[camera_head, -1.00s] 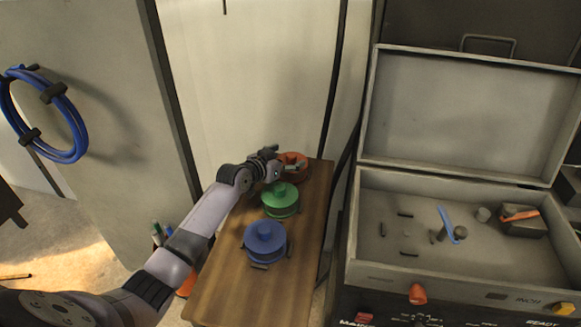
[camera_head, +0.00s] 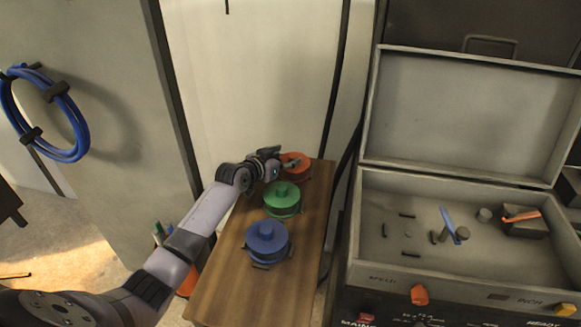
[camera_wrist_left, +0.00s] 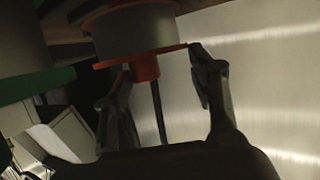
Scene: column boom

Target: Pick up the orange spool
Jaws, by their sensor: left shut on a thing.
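The orange spool (camera_head: 298,160) is at the far end of the wooden bench top, behind the green spool (camera_head: 282,192). My left gripper (camera_head: 288,165) reaches it from the left and is shut on it. In the left wrist view, the orange spool (camera_wrist_left: 140,38) shows a grey winding between orange flanges and a narrower orange hub. The left gripper's fingers (camera_wrist_left: 162,85) are on either side of that hub. In the head view, the gripper partly hides the spool, so I cannot tell whether it is clear of the bench. My right gripper is out of view.
A blue spool (camera_head: 267,238) stands nearer on the wooden bench (camera_head: 222,285). An open grey case (camera_head: 380,275) with small parts is to the right. A pale wall and dark cables are behind the bench. A blue cable coil (camera_head: 78,135) hangs at left.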

